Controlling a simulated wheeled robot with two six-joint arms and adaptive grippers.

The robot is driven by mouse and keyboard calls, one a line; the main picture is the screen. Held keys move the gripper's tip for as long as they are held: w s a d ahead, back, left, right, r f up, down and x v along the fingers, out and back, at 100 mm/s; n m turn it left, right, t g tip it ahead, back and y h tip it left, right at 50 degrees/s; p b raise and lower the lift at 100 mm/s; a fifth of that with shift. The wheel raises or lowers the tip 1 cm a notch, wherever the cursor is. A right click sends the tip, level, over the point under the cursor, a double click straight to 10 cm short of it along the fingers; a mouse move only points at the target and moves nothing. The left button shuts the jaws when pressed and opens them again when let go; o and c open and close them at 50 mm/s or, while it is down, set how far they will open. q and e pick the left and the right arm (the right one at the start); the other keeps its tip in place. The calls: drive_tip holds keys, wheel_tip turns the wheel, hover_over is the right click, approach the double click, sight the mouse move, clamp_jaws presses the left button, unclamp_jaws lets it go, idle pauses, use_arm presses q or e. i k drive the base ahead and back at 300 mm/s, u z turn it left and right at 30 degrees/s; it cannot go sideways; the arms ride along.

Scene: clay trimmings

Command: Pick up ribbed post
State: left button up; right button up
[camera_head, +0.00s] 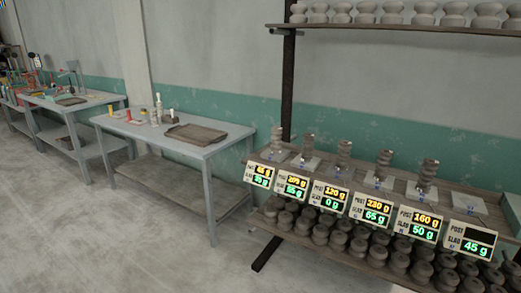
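Several grey-brown ribbed posts stand upright in a row on the wooden shelf at the right. The leftmost ribbed post (278,137) is followed by a second post (308,146), a third post (343,150), a fourth post (383,161) and the rightmost post (428,172). Each stands on or behind a small pale plate. The last pale plate (470,203), at the far right, has no post on it. Display cards with yellow and green readings hang in front; the rightmost card (470,239) has a blank post reading and 45 g in green. Neither gripper is in view.
A grey worktable (215,148) with a dark tray (195,134) and small bottles stands left of the shelf. More tables stand farther left. Dark rounded pieces fill the lower shelf (262,218); pale ones line the upper shelf (400,27). The floor in front is clear.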

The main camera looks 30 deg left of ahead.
sight(276, 149)
drive_tip(key=u, duration=1.05)
drive_tip(key=i, duration=1.15)
drive_tip(key=z, duration=0.2)
